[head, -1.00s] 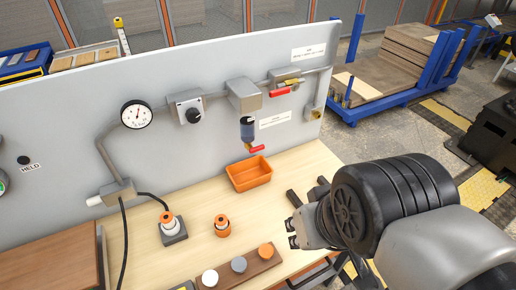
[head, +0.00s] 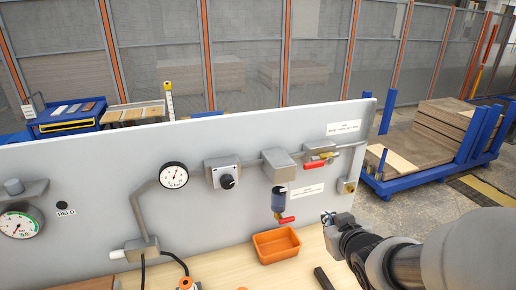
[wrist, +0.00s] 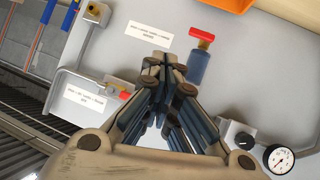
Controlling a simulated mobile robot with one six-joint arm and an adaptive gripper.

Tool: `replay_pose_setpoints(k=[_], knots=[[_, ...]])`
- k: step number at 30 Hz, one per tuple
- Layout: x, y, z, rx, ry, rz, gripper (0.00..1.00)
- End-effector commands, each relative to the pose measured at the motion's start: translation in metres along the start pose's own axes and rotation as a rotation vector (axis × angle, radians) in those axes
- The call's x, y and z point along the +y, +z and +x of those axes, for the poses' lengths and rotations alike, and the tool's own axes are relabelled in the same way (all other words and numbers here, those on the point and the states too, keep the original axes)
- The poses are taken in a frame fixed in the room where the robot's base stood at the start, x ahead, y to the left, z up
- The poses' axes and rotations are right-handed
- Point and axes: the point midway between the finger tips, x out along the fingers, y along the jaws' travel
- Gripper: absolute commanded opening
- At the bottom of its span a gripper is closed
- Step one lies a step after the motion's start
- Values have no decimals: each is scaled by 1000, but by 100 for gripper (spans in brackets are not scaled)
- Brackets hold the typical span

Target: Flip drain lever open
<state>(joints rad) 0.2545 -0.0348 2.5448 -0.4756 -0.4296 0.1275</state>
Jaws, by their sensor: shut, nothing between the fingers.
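The red drain lever (head: 286,220) sits under the blue filter bowl (head: 278,200) on the grey panel and points sideways to the right. In the wrist view the red lever (wrist: 201,35) shows beyond the fingertips, at the end of the blue bowl (wrist: 199,68). My gripper (head: 327,217) is to the right of the lever and apart from it. In the wrist view the fingers of my gripper (wrist: 163,63) are together with nothing between them, pointing toward the label (wrist: 151,35).
A second red-handled valve (head: 319,163) sits on the pipe above. A knob box (head: 225,178) and a pressure gauge (head: 173,176) are to the left. An orange bin (head: 277,245) stands on the bench below the lever.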

Motion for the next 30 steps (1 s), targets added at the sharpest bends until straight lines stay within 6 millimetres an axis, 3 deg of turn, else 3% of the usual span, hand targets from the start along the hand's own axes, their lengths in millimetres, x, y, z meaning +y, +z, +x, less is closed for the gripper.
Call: replay_pose_setpoints(k=[3, 9, 30], knots=[[-8, 4, 24, 91, -68, 8, 0], [-23, 2, 39, 234, -178, 46, 0], [-34, -2, 46, 319, -243, 78, 0]])
